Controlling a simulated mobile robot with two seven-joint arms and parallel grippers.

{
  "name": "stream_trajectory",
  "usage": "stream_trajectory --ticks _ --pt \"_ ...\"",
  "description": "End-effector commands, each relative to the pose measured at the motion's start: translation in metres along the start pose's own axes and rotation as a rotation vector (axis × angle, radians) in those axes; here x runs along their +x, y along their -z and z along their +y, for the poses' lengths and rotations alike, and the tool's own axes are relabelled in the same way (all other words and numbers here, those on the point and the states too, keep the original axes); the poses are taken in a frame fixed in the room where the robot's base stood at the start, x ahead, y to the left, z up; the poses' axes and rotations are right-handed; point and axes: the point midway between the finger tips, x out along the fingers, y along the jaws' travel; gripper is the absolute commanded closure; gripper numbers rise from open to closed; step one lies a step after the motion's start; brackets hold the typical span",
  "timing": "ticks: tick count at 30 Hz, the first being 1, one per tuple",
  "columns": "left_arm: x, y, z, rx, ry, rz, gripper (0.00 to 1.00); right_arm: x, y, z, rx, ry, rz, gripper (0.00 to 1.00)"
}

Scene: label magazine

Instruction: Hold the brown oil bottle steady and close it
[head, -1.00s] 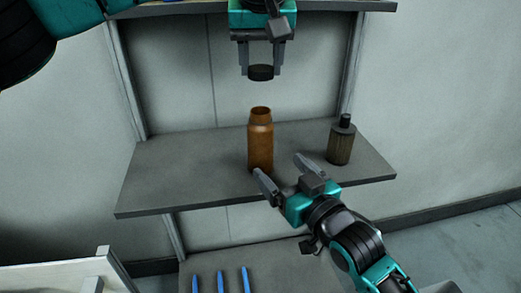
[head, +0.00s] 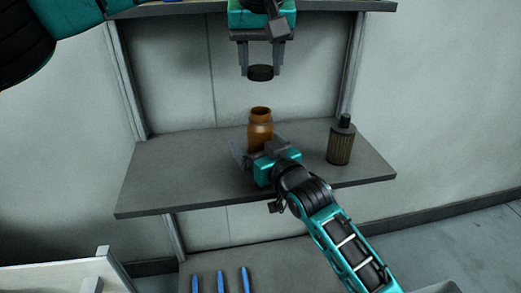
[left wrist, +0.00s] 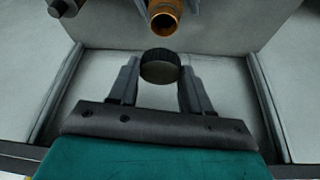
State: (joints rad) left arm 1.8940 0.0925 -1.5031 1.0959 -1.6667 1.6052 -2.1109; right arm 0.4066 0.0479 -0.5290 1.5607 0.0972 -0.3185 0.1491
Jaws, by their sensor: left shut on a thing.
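The brown oil bottle (head: 261,135) stands upright on the middle shelf with its mouth open. Its open mouth also shows in the left wrist view (left wrist: 165,22). My left gripper (head: 261,70) is shut on a round black cap (head: 261,73), held above the bottle and apart from it. The cap also shows between the fingers in the left wrist view (left wrist: 160,67). My right gripper (head: 262,153) is at the bottle's lower body, one finger on each side. Its fingers look wide apart, and its body hides the bottle's base.
A dark bottle with a black top (head: 340,143) stands to the right on the same shelf (head: 165,180). The shelf's left part is clear. Several blue pens (head: 220,281) lie on the lower surface. An upper shelf edge (head: 335,5) is close to my left gripper.

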Motion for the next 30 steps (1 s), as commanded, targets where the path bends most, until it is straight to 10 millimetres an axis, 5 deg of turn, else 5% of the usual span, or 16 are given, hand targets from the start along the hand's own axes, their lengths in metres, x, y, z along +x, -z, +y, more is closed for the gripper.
stream_trajectory --ticks 3,27,30 --pt "-0.0001 0.0 0.0001 0.0 0.0 0.0 0.8 -0.0002 -0.0001 0.0 0.0 0.0 0.0 0.12" --pt "0.0 0.0 0.0 0.0 0.0 0.0 0.8 -0.0005 -0.0005 0.0004 0.0 -0.001 -0.001 0.89" --pt "0.0009 -0.0004 0.0 0.0 0.0 0.0 0.8 -0.0005 -0.0006 0.0004 0.0 -0.001 -0.001 0.92"
